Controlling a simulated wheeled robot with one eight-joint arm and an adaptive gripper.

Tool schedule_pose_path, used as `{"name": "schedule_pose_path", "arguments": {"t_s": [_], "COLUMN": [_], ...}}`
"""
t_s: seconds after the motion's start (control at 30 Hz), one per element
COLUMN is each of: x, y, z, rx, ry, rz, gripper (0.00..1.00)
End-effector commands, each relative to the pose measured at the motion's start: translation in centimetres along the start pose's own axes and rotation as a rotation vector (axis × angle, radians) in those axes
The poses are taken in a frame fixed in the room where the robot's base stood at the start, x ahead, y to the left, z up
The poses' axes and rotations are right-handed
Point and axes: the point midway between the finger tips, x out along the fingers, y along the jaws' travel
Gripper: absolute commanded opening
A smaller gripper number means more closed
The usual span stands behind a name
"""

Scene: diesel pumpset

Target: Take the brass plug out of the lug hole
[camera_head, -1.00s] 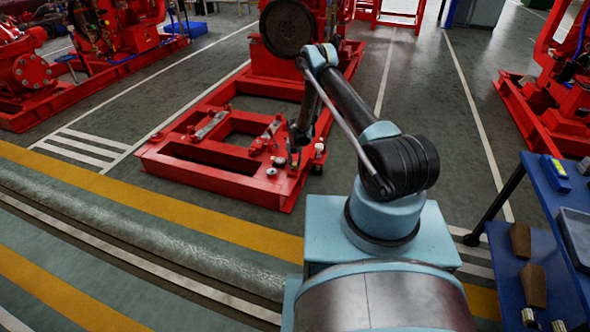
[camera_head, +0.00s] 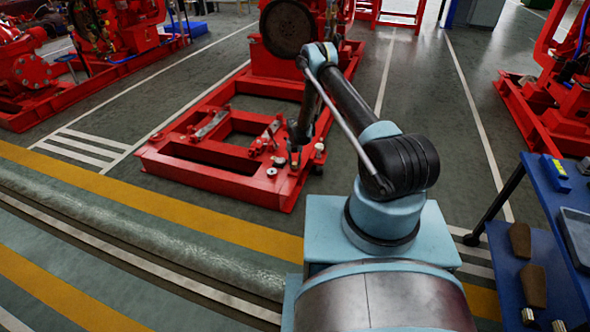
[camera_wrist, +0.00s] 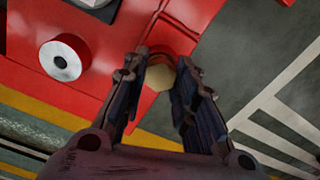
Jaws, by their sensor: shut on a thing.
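The brass plug (camera_wrist: 160,76) shows as a pale yellow round face between my fingertips in the wrist view. My gripper (camera_wrist: 158,82) is shut on it, with one dark finger on each side. The plug is at the edge of the red skid frame (camera_wrist: 115,50). The lug hole is hidden, so I cannot tell how deep the plug sits. In the head view my gripper (camera_head: 294,160) is low over the near right corner of the red skid frame (camera_head: 215,182), too small there to show the plug.
A pale round fitting with a dark centre (camera_wrist: 60,60) stands on the skid beside my gripper. A small pale fitting (camera_head: 319,148) is at the skid's right edge. A blue cart (camera_head: 560,215) stands at right. The grey floor (camera_head: 420,110) right of the skid is clear.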

Motion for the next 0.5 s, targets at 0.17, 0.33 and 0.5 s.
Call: {"name": "schedule_pose_path", "arguments": {"t_s": [0.17, 0.33, 0.5], "x": [-0.32, -0.6, -0.89], "y": [0.01, 0.0, 0.0], "z": [0.01, 0.01, 0.0], "rx": [0.0, 0.0, 0.0], "ry": [0.0, 0.0, 0.0], "rz": [0.0, 0.0, 0.0], "gripper": [0.0, 0.0, 0.0]}}
